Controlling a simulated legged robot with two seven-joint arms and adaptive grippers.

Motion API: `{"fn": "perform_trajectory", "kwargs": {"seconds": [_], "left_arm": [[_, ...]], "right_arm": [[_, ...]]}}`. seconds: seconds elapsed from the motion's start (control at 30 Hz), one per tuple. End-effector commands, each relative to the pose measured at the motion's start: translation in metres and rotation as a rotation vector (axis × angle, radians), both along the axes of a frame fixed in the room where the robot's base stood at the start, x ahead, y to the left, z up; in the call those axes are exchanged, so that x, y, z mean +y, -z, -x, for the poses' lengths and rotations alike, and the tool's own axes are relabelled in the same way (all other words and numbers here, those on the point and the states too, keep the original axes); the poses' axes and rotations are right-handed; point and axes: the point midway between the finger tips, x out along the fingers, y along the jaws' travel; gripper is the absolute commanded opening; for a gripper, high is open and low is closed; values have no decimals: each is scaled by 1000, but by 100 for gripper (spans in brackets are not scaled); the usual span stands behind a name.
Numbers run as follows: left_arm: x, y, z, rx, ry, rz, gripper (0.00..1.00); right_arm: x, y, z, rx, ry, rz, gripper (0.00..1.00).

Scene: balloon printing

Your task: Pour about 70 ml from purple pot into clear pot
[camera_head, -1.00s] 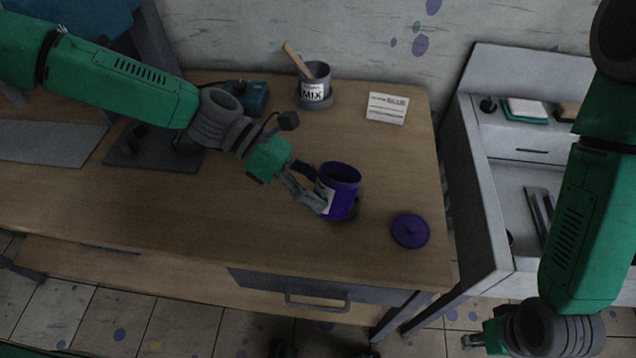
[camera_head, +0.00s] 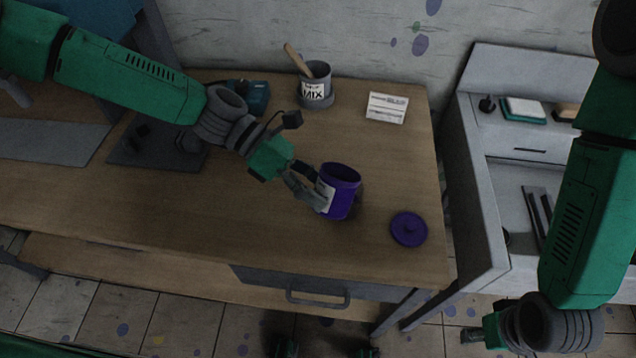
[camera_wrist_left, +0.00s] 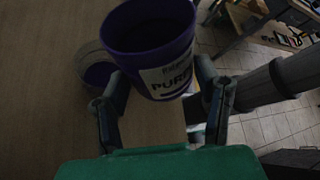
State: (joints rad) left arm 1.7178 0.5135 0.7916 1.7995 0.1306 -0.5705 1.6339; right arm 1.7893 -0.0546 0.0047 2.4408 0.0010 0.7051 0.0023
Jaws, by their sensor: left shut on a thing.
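The purple pot (camera_head: 343,188) is open-topped with a white label and stands almost upright over the table's right part. My left gripper (camera_head: 316,188) is shut on it from the left; the fingers (camera_wrist_left: 161,98) flank the labelled pot (camera_wrist_left: 150,35) in the left wrist view. Whether its base touches the table is unclear. A grey-rimmed, seemingly see-through round vessel (camera_wrist_left: 88,62) with purple in it shows left of the pot in the wrist view, partly hidden. It may be the clear pot; I cannot make it out in the head view. My right gripper (camera_head: 473,338) hangs low at right, its fingers unclear.
A purple lid (camera_head: 409,229) lies right of the pot on the wooden table (camera_head: 230,210). A grey MIX pot (camera_head: 316,90) with a wooden stick and a white card (camera_head: 386,108) stand at the back. A grey cabinet (camera_head: 480,190) is beyond the right edge. The table's front middle is clear.

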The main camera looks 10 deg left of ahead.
Motion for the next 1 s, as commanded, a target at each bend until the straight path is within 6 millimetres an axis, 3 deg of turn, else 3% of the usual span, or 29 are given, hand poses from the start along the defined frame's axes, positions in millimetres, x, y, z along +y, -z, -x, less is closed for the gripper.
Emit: {"fn": "perform_trajectory", "kwargs": {"seconds": [1.0], "left_arm": [[0, -1, 1, 67, -1, -29, 22]], "right_arm": [[0, -12, 0, 0, 0, 0, 40]]}}
